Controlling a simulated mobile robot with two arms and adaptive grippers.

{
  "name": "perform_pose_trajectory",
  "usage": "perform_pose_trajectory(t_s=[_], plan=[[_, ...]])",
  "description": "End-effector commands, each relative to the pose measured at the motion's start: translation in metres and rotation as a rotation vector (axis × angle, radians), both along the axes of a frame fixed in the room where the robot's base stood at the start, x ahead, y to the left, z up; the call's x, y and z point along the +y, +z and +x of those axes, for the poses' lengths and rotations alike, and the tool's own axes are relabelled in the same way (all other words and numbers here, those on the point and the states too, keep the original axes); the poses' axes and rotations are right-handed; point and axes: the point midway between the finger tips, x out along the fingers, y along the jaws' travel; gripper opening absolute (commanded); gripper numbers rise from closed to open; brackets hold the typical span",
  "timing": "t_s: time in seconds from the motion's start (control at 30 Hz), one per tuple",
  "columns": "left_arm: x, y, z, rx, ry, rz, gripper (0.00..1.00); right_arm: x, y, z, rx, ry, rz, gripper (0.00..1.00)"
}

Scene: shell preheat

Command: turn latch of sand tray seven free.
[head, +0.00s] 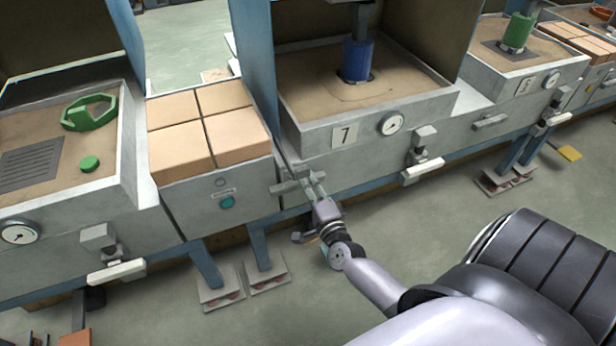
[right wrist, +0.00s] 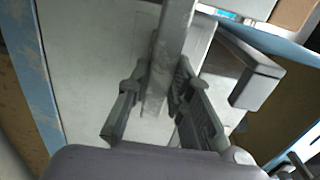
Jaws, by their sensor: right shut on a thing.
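Sand tray seven (head: 455,100) is the middle grey tray in the head view, with a plate (head: 344,136) marked 7 on its front. Its latch (head: 285,187), a short grey bar, sits low at the tray's left front and looks roughly level. My right gripper (head: 317,187) reaches it from the front and is shut on it. In the right wrist view the gripper (right wrist: 158,100) has its two fingers on either side of the grey latch bar (right wrist: 173,45). The fingers hide part of the latch. My left gripper is not in view.
A blue cylinder (head: 357,62) stands in the sand of tray seven. A gauge (head: 391,124) and a pale handle (head: 423,170) are on its front. Pale bricks (head: 210,125) lie to the left. A grey bracket (right wrist: 255,75) is beside my fingers. Open floor lies in front.

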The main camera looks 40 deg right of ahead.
Motion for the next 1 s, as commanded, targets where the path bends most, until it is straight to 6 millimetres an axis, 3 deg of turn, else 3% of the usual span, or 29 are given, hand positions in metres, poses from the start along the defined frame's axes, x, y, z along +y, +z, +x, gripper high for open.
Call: perform_pose_trajectory(t_s=[0.03,0.17,0.2,0.5,0.83,1.0], plan=[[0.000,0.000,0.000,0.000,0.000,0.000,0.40,-0.005,0.008,0.003,-0.019,-0.009,0.005,0.00],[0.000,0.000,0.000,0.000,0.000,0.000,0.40,-0.005,0.007,0.003,-0.018,-0.009,0.006,0.00],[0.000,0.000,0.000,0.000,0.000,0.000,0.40,-0.005,0.007,0.003,-0.018,-0.009,0.006,0.21],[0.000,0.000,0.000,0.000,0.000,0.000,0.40,-0.004,0.006,0.002,-0.014,-0.008,0.002,0.40],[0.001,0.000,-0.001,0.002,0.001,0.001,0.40,-0.001,0.002,-0.003,-0.006,-0.003,0.002,0.40],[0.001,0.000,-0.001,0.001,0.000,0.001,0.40,0.005,0.001,-0.028,-0.002,-0.003,0.001,0.40]])
